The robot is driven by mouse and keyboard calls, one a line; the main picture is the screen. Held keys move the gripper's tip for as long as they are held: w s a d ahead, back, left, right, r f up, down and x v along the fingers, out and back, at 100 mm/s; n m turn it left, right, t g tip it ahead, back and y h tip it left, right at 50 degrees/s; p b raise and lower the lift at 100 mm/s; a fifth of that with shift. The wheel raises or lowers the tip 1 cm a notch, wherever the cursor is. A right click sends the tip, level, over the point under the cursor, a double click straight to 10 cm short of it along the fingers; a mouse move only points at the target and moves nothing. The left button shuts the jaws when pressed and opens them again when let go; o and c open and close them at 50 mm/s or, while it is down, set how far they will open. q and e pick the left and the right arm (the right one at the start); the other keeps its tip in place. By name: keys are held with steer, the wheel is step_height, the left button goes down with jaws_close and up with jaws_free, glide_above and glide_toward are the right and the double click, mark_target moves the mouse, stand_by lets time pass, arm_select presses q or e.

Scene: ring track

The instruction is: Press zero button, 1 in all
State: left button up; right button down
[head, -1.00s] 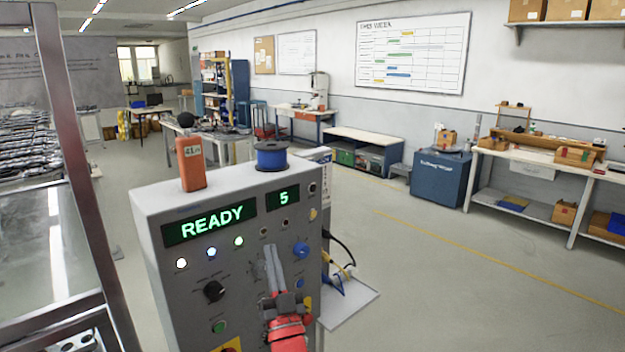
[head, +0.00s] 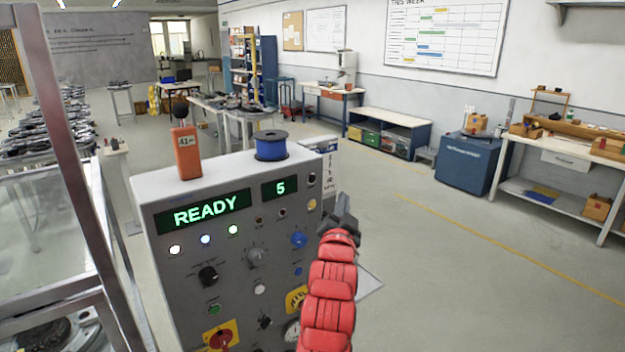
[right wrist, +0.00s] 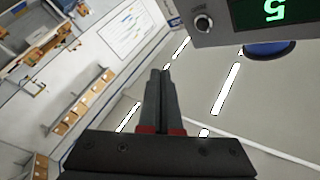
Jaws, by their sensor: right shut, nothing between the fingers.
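The grey control panel (head: 185,280) stands at the front centre. Its displays read READY (head: 203,211) and 5 (head: 280,187). Its face carries a large blue button (head: 299,240), a small blue one (head: 298,271), a white one (head: 260,289) and a green one (head: 214,309). Labels are too small to read, so I cannot tell which is the zero button. My right gripper (head: 345,204) is shut and empty beside the panel's right edge, apparently clear of the buttons. The right wrist view shows its fingers (right wrist: 160,88) together, with the 5 display (right wrist: 276,10) upside down above right. My left gripper is out of view.
A blue spool (head: 271,146) and an orange handheld device (head: 187,153) stand on the panel's top. A red knob on a yellow plate (head: 222,337) is low on the face. A metal frame (head: 75,150) rises at left. Floor at right is clear.

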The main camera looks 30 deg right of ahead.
mark_target(312, 179)
steer(key=shift+w, duration=0.1)
steer(key=w+b, duration=0.1)
steer(key=w, duration=0.1)
steer(key=w+b, duration=0.2)
steer(key=w, duration=0.1)
steer(key=w+b, duration=0.1)
steer(key=w, duration=0.2)
steer(key=shift+w+a+b, duration=0.25)
steer(key=shift+a+b, duration=0.05)
steer(key=shift+b, duration=0.05)
steer(key=shift+r, duration=0.1)
stand_by(1.7)
